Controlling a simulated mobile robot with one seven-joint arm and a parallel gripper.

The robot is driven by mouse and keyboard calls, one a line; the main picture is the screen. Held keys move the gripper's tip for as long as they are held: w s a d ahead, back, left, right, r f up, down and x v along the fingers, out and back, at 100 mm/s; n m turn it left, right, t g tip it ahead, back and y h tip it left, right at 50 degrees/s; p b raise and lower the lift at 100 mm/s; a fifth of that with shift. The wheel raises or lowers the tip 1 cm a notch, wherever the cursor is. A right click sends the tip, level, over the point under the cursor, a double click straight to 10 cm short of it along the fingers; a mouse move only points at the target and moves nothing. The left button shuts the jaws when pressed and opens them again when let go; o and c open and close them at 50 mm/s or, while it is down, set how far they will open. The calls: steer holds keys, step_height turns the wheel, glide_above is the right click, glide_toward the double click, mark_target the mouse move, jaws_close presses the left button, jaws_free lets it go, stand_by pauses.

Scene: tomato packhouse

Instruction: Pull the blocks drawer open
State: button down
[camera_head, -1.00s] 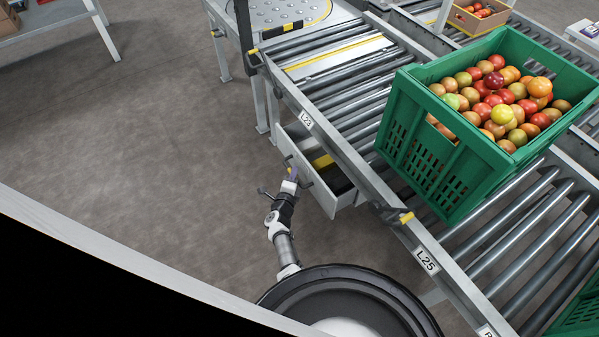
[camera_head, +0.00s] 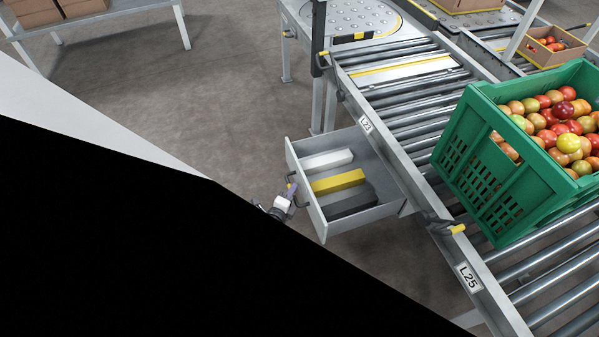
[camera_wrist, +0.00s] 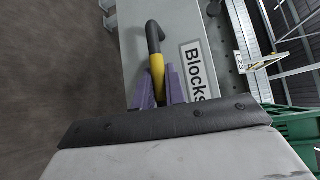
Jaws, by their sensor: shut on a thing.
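The blocks drawer (camera_head: 362,223) stands well out from under the roller conveyor. A white block, a yellow block (camera_head: 338,182) and a dark block lie in it. Its front (camera_wrist: 133,50) fills the middle of the wrist view, with a label reading "Blocks" (camera_wrist: 194,72). The handle (camera_wrist: 153,36) is a dark bar with a yellow grip part. My gripper (camera_wrist: 160,86) has its purple fingers shut around the yellow part. In the head view my gripper (camera_head: 292,189) is at the drawer front, and the arm behind it is mostly hidden by a black area.
A green crate (camera_head: 465,170) of tomatoes stands on the roller conveyor (camera_head: 400,105) to the right. A dark clamp with a yellow end (camera_head: 457,230) sticks out at the conveyor edge. Open grey floor (camera_head: 215,100) lies left of the drawer. A shelf with cartons stands far left.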

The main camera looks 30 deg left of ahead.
steer(key=shift+s+a, duration=0.1)
steer(key=shift+a, duration=0.05)
steer(key=c, duration=1.5)
jaws_free()
steer(key=shift+o, duration=0.2)
